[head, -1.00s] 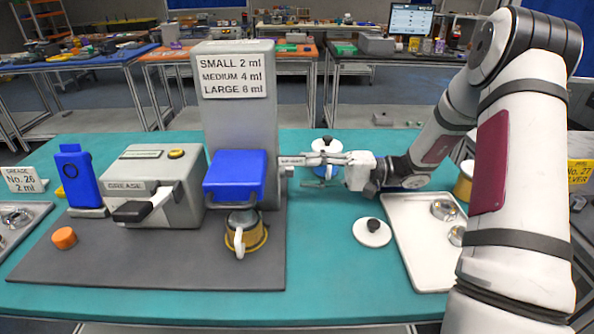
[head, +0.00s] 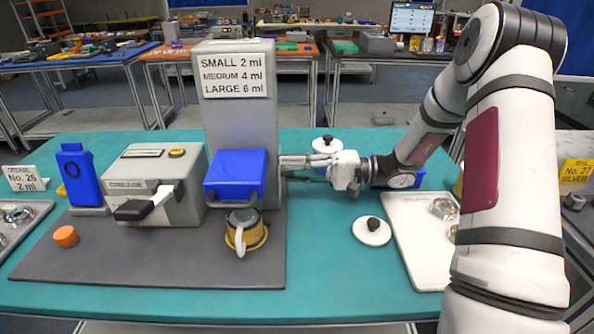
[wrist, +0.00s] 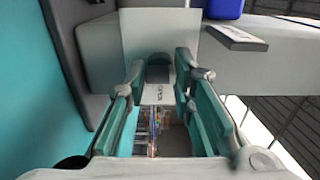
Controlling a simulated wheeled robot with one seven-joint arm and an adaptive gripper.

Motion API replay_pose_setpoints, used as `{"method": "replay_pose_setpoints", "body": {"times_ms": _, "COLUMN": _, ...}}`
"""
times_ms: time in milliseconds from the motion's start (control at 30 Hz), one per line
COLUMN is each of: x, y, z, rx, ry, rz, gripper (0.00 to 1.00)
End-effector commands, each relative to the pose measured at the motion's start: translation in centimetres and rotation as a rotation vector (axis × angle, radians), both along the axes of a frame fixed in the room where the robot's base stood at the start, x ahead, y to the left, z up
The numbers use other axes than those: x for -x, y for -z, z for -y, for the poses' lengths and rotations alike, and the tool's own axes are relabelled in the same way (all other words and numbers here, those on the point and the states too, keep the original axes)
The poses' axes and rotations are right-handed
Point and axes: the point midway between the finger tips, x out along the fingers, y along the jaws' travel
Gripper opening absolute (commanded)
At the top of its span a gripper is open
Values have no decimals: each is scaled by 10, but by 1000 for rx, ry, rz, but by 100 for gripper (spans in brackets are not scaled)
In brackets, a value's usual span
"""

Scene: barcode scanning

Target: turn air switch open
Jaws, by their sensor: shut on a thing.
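The air switch (wrist: 158,93) is a small light grey block with dark lettering, on the right side of the grey dispensing machine (head: 240,115). In the wrist view it sits between the fingers of my gripper (wrist: 160,85), below a dark rounded part. In the head view, my gripper (head: 308,161) reaches in from the right at the machine's side and is shut on the switch. The fingers hide part of the switch, and its exact angle is hard to read.
A blue block (head: 235,172) fronts the machine above a brass cup (head: 245,226). A round white lid (head: 372,231) and a white tray (head: 408,250) lie to the right. Another white lid (head: 325,144) is behind my gripper. Teal table (head: 325,270) is clear in front.

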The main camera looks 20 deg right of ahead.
Motion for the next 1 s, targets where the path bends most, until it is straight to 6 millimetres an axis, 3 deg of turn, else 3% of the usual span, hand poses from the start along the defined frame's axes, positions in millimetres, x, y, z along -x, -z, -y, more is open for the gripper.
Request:
{"method": "replay_pose_setpoints", "body": {"times_ms": 367, "x": 0, "y": -1, "z": 0, "rx": -37, "ry": 0, "rz": -111, "gripper": 0}}
{"method": "replay_pose_setpoints", "body": {"times_ms": 1000, "x": 0, "y": -1, "z": 1, "rx": -217, "ry": 1, "rz": -662, "gripper": 0}}
